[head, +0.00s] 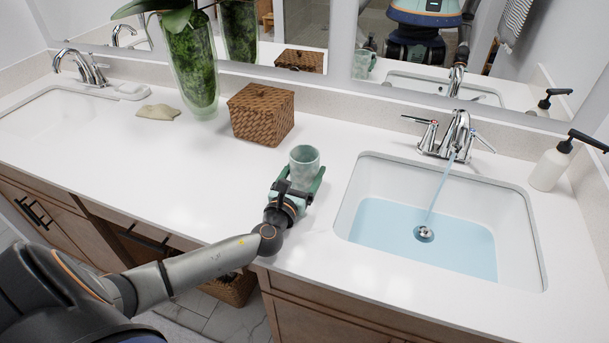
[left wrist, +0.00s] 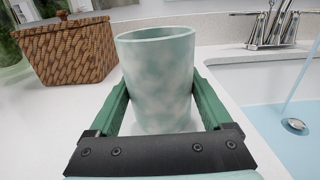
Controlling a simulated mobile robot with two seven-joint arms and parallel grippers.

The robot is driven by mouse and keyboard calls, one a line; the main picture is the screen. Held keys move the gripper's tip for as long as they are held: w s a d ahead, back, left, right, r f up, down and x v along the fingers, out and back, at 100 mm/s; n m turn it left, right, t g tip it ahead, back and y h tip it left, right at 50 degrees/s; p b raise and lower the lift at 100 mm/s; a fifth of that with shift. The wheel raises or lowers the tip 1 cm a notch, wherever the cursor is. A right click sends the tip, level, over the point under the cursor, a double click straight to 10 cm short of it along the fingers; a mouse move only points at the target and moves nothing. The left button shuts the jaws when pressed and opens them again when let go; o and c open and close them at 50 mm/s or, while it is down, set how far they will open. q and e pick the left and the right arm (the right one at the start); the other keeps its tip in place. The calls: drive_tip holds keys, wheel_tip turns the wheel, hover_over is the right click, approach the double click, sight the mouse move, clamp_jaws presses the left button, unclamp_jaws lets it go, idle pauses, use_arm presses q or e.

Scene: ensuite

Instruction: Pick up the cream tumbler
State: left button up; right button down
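The tumbler (head: 304,162) stands upright on the white counter, left of the right-hand basin. It looks pale green with cream-grey mottling rather than plain cream. My left gripper (head: 302,178) is low at the counter with its green fingers spread. In the left wrist view the tumbler (left wrist: 160,80) stands between the two fingers (left wrist: 161,95), one on each side. The fingers look wide apart; contact with the tumbler's sides is hard to judge. The tumbler's lower part is partly hidden by the gripper in the head view. My right gripper is not in view.
A woven basket (head: 261,114) stands behind and left of the tumbler. A tall glass vase (head: 192,65) is further left. The right basin (head: 425,240) holds water under a running faucet (head: 457,135). A soap dispenser (head: 551,165) stands right. The left counter is mostly clear.

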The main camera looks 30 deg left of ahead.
use_arm(q)
drive_tip(key=c, duration=1)
drive_tip(key=shift+c, duration=0.2)
drive_tip(key=shift+r, duration=0.25)
